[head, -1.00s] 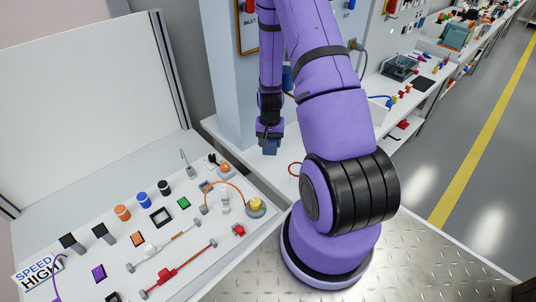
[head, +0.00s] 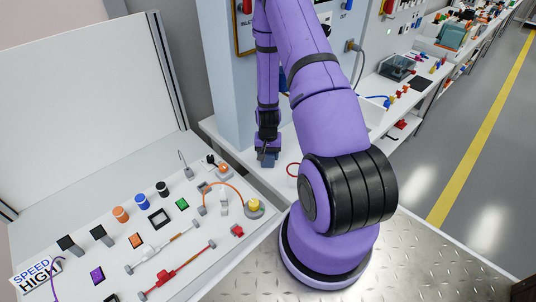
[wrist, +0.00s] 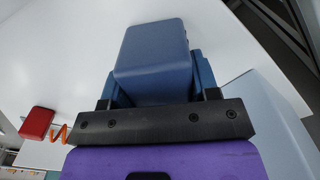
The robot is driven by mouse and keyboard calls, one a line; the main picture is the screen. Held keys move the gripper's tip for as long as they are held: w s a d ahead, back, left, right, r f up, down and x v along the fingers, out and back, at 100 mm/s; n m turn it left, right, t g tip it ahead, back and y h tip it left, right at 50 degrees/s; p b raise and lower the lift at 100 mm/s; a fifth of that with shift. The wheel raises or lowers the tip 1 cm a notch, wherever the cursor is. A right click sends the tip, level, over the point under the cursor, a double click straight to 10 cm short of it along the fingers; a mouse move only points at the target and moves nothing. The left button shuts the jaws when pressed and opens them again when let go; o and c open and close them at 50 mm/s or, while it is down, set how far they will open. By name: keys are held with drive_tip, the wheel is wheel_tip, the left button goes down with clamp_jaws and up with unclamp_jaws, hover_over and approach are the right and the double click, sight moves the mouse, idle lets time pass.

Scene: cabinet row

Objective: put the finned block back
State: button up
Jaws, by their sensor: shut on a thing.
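The finned block (head: 267,160) is blue and hangs below my gripper (head: 267,151) in the head view, low over the white counter behind the panel of parts. In the wrist view the same block (wrist: 152,50) fills the upper middle, with darker blue pieces showing along its sides. My gripper (wrist: 155,92) is shut on it there. I cannot tell whether the block's underside touches the counter. No place made for the block can be made out in these views.
A grey-blue column (head: 225,85) stands beside the gripper. A red ring (head: 293,169) lies on the counter to its right. The sloped panel (head: 190,245) at front left carries knobs, buttons and cables. The wrist view shows a red box (wrist: 37,123) and an orange coil (wrist: 62,134).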

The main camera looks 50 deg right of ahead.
drive_tip(key=o, duration=1.1)
drive_tip(key=shift+f, duration=0.1)
drive_tip(key=w+a+r+n+t, duration=0.1)
drive_tip(key=a+r, duration=0.2)
drive_tip(key=r, duration=1)
drive_tip(key=w+a+r+n, duration=0.1)
drive_tip(key=a+r, duration=0.1)
drive_tip(key=r, duration=1.1)
drive_tip(key=s+a+r+n+t, duration=0.25)
drive_tip(key=a+r, duration=0.55)
drive_tip(key=r, duration=0.5)
drive_tip(key=s+a+r+n, duration=0.1)
drive_tip(key=s+a+r, duration=0.2)
drive_tip(key=s, duration=0.3)
drive_tip(key=s+a+r+n+t, duration=0.1)
drive_tip(key=s+a+r+n, duration=0.1)
drive_tip(key=s+r, duration=0.4)
drive_tip(key=s+a+r+n, duration=0.2)
drive_tip(key=s+a+r, duration=0.2)
drive_tip(key=s, duration=0.1)
drive_tip(key=shift+s+a+r+t, duration=0.25)
drive_tip(key=shift+s+a+t, duration=0.1)
drive_tip(key=shift+s, duration=0.05)
